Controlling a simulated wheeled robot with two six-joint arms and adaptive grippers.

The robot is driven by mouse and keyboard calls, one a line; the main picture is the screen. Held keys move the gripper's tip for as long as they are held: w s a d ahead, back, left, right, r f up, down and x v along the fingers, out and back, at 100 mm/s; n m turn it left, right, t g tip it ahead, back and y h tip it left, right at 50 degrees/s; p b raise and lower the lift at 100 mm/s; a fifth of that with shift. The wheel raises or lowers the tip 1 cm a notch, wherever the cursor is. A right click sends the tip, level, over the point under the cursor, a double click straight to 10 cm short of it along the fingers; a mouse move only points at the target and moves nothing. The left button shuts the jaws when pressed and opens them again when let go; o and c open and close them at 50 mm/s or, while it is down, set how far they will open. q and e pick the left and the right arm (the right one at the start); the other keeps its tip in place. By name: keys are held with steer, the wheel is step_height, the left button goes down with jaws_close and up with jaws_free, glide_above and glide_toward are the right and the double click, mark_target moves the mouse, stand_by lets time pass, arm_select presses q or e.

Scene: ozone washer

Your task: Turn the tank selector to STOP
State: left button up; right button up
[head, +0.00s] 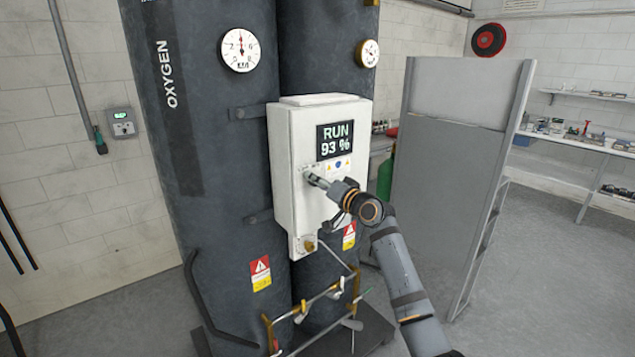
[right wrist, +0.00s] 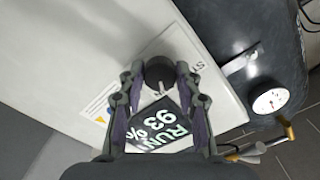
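The tank selector is a dark round knob (right wrist: 160,71) with a pale pointer on the white control box (head: 311,122). In the right wrist view its pointer is toward the RUN lettering and display, and partly hidden "ST" lettering is off to one side. The display (head: 335,139) reads RUN 93 %. My right gripper (head: 313,180) is at the box front, below and left of the display. In the right wrist view its two fingertips (right wrist: 160,76) lie close against both sides of the knob. In the head view the gripper hides the knob. My left gripper is out of view.
Two dark tanks (head: 182,90) stand behind the box, with gauges (head: 240,49) above. Brass valves and thin pipes (head: 305,307) are below it. A grey partition (head: 445,175) and a green cylinder (head: 385,177) stand to the right. Open floor lies at the far right.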

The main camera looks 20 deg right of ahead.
jaws_close()
steer(key=shift+a+n+b, duration=0.15)
steer(key=shift+n+b, duration=5.55)
steer(key=shift+n, duration=0.2)
steer(key=o, duration=0.6)
jaws_free()
steer(key=shift+c, duration=0.2)
